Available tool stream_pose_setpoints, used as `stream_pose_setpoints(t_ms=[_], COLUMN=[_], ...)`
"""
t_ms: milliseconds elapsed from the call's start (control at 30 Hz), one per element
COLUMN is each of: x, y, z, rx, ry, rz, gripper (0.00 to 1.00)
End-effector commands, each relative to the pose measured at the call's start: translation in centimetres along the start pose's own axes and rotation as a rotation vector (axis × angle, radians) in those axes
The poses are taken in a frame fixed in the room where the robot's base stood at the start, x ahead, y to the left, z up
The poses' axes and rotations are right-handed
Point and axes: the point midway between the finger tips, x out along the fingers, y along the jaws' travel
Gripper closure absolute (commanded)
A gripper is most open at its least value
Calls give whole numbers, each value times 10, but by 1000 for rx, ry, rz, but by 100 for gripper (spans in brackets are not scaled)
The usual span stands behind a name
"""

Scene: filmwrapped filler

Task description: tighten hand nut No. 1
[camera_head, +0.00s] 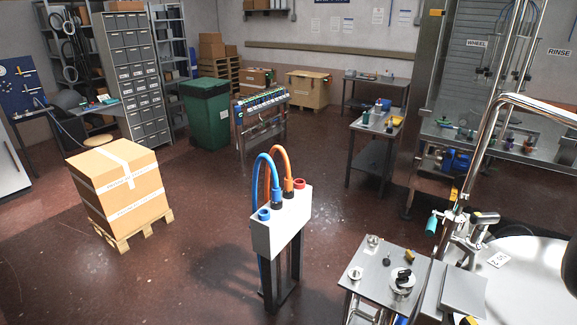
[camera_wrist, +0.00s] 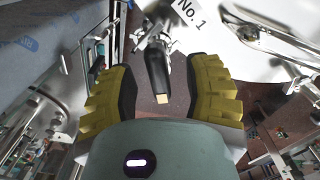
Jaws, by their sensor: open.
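In the wrist view, a dark handle (camera_wrist: 157,66) with a pale tan end lies between my fingers, joined to a metal fitting (camera_wrist: 152,32). It appears to be the hand nut, beside a white label (camera_wrist: 189,12) reading "No. 1". My gripper (camera_wrist: 162,84) is open, with one ribbed yellow finger on each side of the handle and visible gaps between. How far the handle reaches in depth between the fingers I cannot tell. In the head view, a label (camera_head: 499,258) lies on the pale round surface (camera_head: 530,285); I cannot clearly make out my gripper there.
Bent metal tubing (camera_head: 488,125) rises over the round surface. A small metal table (camera_head: 385,268) with knobs and fittings stands to its left. A white hose stand (camera_head: 281,225) and a boxed pallet (camera_head: 118,190) are farther left, with open floor between.

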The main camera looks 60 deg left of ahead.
Motion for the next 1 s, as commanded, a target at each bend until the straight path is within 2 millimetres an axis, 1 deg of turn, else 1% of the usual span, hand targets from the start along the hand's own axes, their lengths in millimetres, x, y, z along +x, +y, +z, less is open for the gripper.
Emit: stream_pose_setpoints(t_ms=[400,433,900,967,1000], x=[5,5,5,5,5], y=[2,2,2,2,2], z=[0,0,0,0,0], rx=[4,4,4,4,4], ry=[0,0,1,1,0], rz=[0,0,0,0,0], gripper=[51,45,94,100,100])
